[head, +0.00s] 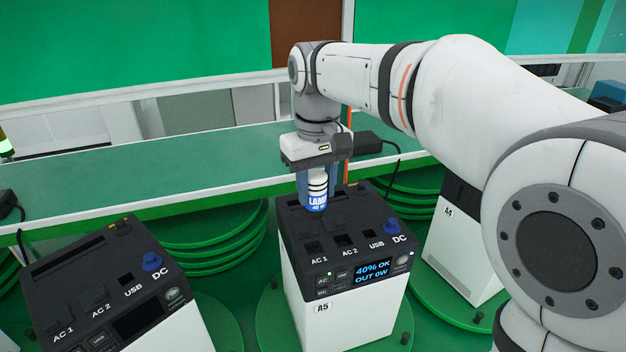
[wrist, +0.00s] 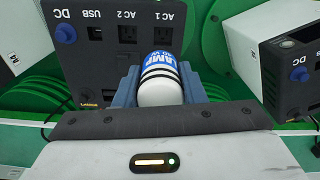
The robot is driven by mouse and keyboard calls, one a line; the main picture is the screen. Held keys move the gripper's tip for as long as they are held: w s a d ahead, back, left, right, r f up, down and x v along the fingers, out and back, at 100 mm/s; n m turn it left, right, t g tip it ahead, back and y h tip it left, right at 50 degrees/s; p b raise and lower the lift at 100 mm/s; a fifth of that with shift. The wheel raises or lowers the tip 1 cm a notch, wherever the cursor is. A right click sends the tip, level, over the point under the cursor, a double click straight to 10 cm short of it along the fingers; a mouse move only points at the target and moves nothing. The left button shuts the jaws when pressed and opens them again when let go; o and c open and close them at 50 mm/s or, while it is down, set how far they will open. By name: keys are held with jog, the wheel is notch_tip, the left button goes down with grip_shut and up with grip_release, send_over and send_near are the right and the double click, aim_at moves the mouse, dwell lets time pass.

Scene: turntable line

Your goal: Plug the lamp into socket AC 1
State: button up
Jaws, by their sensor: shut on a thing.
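The lamp (head: 317,190) is a white and blue cylinder with dark bands, marked LAMP. My gripper (head: 317,193) is shut on it, with blue-grey fingers on either side. In the wrist view the lamp (wrist: 160,80) lies between the fingers (wrist: 163,85). Socket AC 1 (head: 312,247) is on the sloped black top of power station A5 (head: 340,295), left of AC 2 (head: 345,240). In the head view the lamp is over the station's rear part, behind AC 1. In the wrist view AC 1 (wrist: 161,35) looks empty just beyond the lamp. The lamp's plug end is hidden.
A5's screen (head: 373,271) reads 40% OK, OUT 0W; a green light shows by its AC button. Another station (head: 105,285) stands left, and A4 (head: 455,245) right, partly behind my arm.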

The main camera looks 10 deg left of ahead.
aim_at(314, 218)
jog(key=shift+s+a+f+b, duration=0.1)
jog(key=shift+s+f+b, duration=0.25)
jog(key=shift+f, duration=0.2)
notch_tip(314, 218, down, 6)
jog(key=b, duration=0.4)
jog(key=shift+w+a, duration=0.1)
jog(key=shift+f, duration=0.1)
dwell(0.3)
jog(key=shift+f+b, duration=1)
jog(key=shift+f, duration=0.3)
dwell(0.5)
jog(key=o, duration=1.1)
jog(key=shift+o, duration=0.2)
